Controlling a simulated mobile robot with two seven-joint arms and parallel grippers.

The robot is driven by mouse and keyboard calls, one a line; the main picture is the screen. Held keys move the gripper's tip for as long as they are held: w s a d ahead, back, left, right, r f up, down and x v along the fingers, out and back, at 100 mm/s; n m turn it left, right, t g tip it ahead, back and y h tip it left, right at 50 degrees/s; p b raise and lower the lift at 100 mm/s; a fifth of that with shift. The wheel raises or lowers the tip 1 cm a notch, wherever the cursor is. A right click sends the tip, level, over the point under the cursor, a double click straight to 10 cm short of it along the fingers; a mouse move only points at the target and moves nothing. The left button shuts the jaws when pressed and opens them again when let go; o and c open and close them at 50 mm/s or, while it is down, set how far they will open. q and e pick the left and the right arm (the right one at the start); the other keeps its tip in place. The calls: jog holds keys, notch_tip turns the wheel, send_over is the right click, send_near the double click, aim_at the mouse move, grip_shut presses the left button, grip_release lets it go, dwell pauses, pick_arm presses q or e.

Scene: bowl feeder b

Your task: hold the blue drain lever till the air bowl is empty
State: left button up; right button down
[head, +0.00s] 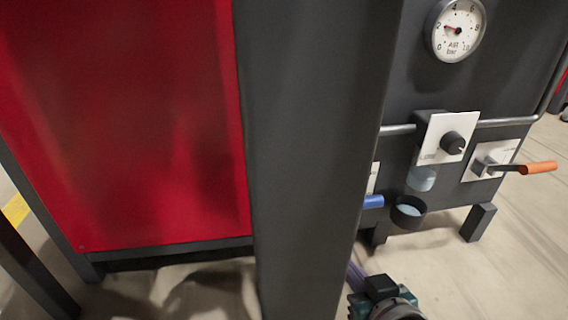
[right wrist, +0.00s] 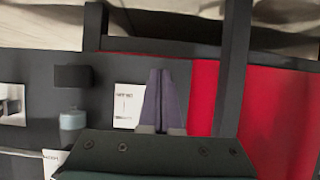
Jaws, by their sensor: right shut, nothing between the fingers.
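The blue drain lever (head: 373,201) shows in the head view as a short blue handle beside the dark post, which hides the rest of it. The air bowl (head: 421,178) is a clear cup under the white knob plate, with pale blue liquid in it; it also shows in the right wrist view (right wrist: 73,119). My right gripper (head: 355,272) is below the lever, apart from it in the picture and partly hidden by the post. In the right wrist view its purple fingers (right wrist: 160,95) are together and empty, in front of a white plate (right wrist: 128,104). My left gripper is out of view.
A black cup (head: 408,212) with pale liquid sits below the bowl. An orange lever (head: 537,168) sticks out on the right. The air gauge (head: 457,30) is above. A wide dark post (head: 310,150) and red panel (head: 130,130) fill the left.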

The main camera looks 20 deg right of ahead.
dwell(0.6)
jog(key=p+v, duration=0.7)
jog(key=v, duration=0.3)
jog(key=shift+w, duration=0.1)
dwell(0.7)
